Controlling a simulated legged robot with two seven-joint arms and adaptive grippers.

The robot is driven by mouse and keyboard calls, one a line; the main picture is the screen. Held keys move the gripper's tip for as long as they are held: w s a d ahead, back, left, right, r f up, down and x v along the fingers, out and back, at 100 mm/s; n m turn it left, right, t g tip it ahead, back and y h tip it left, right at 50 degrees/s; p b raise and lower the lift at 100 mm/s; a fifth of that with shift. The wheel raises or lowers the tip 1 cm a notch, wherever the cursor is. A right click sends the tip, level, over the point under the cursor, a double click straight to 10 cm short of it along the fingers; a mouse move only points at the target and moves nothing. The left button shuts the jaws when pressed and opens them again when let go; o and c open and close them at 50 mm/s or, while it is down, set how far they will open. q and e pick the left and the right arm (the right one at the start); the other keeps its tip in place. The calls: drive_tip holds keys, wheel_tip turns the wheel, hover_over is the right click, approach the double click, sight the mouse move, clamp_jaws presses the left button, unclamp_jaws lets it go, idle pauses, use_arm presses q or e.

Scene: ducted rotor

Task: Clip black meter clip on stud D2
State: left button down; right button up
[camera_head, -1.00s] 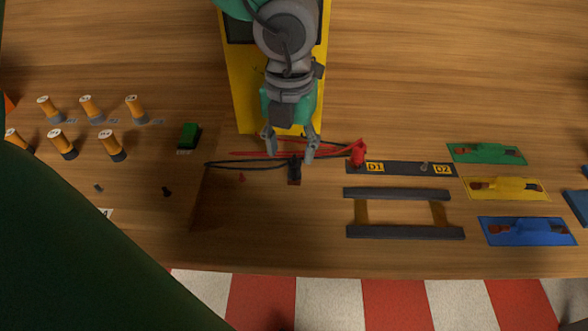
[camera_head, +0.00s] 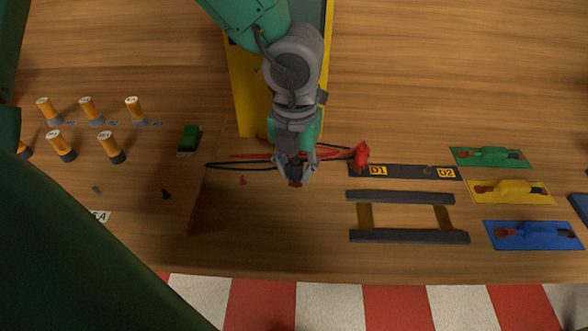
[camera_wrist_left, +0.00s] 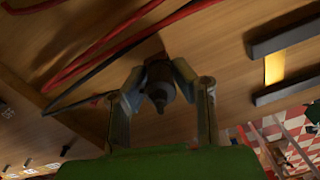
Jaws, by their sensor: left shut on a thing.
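The black meter clip (camera_head: 295,176) is between the fingers of my left gripper (camera_head: 296,172), which is shut on it, in front of the yellow meter (camera_head: 246,95). The wrist view also shows the clip (camera_wrist_left: 159,88) between the fingertips of my left gripper (camera_wrist_left: 160,85). Whether the clip touches the table is hard to tell. Stud D2 (camera_head: 428,169) stands on the dark strip (camera_head: 405,171), beside its yellow D2 label, to the right of the gripper. The red clip (camera_head: 360,154) sits at the D1 end of the strip. My right gripper is not in view.
Red and black leads loop on the table around the gripper. A dark-railed frame (camera_head: 402,237) lies in front of the strip. Green, yellow and blue plates (camera_head: 490,157) lie at right. Orange cylinders (camera_head: 110,147) and a green block (camera_head: 189,137) are at left.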

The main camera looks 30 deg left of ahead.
sight(296, 163)
use_arm(q)
drive_tip(key=shift+s, duration=0.1)
wheel_tip(296, 163, up, 9)
drive_tip(key=shift+f+p, duration=0.15)
drive_tip(key=shift+p, duration=1)
drive_tip(key=shift+r, duration=0.5)
drive_tip(key=shift+d, duration=0.1)
drive_tip(key=shift+d+r, duration=0.1)
drive_tip(key=shift+d, duration=0.05)
